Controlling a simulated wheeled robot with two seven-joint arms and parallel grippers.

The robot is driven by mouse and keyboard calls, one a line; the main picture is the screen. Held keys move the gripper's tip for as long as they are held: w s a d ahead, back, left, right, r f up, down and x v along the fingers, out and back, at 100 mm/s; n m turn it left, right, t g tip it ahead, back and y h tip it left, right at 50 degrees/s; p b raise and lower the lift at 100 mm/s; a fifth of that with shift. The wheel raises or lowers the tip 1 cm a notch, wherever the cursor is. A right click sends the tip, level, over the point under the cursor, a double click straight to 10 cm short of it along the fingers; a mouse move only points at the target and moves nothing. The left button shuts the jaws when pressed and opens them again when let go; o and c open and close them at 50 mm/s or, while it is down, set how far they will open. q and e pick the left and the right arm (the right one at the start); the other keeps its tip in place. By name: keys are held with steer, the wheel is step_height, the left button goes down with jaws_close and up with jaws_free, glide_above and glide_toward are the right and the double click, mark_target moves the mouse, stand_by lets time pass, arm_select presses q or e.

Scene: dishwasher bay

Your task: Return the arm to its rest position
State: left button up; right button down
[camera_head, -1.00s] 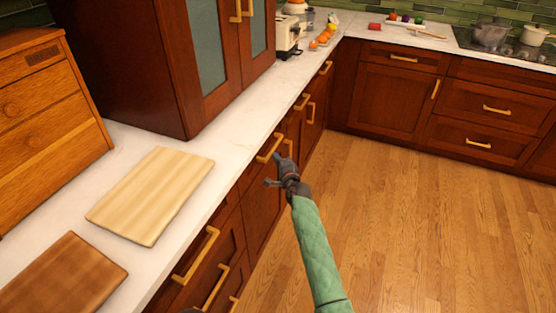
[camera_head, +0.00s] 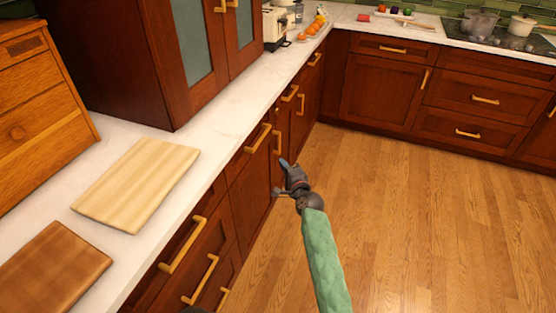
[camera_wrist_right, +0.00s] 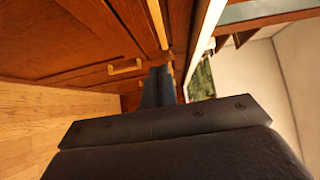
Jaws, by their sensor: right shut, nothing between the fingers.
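My right gripper (camera_head: 283,164) is at the end of my green-sleeved arm, in front of the wooden cabinet fronts in the head view. It is above the floor and to the right of the counter edge. In the right wrist view the two dark fingers (camera_wrist_right: 158,88) lie together, shut with nothing between them. They point along the drawer fronts, close to the gold handles. The gripper appears apart from the nearest handle (camera_head: 258,138), but the exact gap is hard to judge. My left gripper does not clearly show.
Drawer fronts with gold handles (camera_head: 183,245) run along the left counter. A light cutting board (camera_head: 137,184) and a brown board (camera_head: 50,268) lie on the white countertop (camera_head: 220,130). The wooden floor (camera_head: 420,220) to the right is clear. A stove with pots (camera_head: 482,25) is at the back.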

steer(key=shift+v, duration=0.85)
step_height(320, 180, down, 3)
steer(key=s+a+n+g+y, duration=0.1)
steer(key=s+a+n+g, duration=0.25)
steer(key=n, duration=0.35)
steer(key=s+d+n+g+h, duration=0.25)
steer(key=s+d, duration=0.25)
steer(key=s, duration=0.5)
steer(key=s+d+n+g+h, duration=0.25)
steer(key=s+d, duration=0.25)
steer(key=s, duration=0.5)
steer(key=s+d+n+g+h, duration=0.1)
steer(key=s+d+n+g, duration=0.3)
steer(key=s, duration=0.6)
steer(key=s+d+f+g, duration=0.1)
steer(key=s+f, duration=0.3)
steer(key=s, duration=0.4)
steer(key=s+d+f, duration=0.1)
steer(key=s+f, duration=0.3)
steer(key=s, duration=0.4)
steer(key=shift+m+g+h, duration=0.3)
steer(key=shift+g+h, duration=0.05)
steer(key=shift+h, duration=0.05)
steer(key=shift+s+d+f, duration=0.1)
steer(key=shift+s, duration=0.05)
